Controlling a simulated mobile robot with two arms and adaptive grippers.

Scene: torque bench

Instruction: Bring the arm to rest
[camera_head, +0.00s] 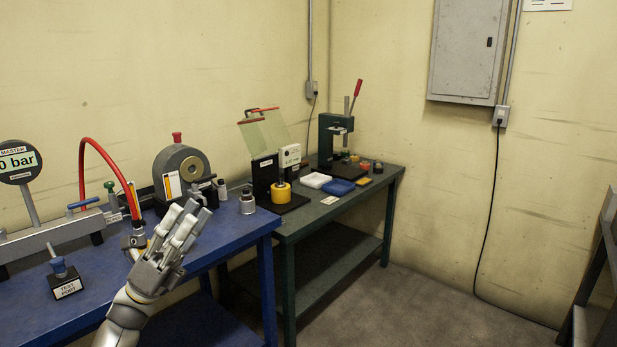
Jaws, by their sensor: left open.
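My left gripper (186,220) is in the head view, with its arm coming up from the bottom left. It is open, and I see nothing between its fingers. It is raised in front of the blue bench (262,222), near its right part, and covers some of the bench top. My right gripper is not in view.
On the blue bench are a gauge (18,162), a red hose (92,142), a test port block (66,284) and a grey round device (181,168). A green bench (318,222) behind holds a press (334,130) and trays. Floor (420,310) to the right is clear.

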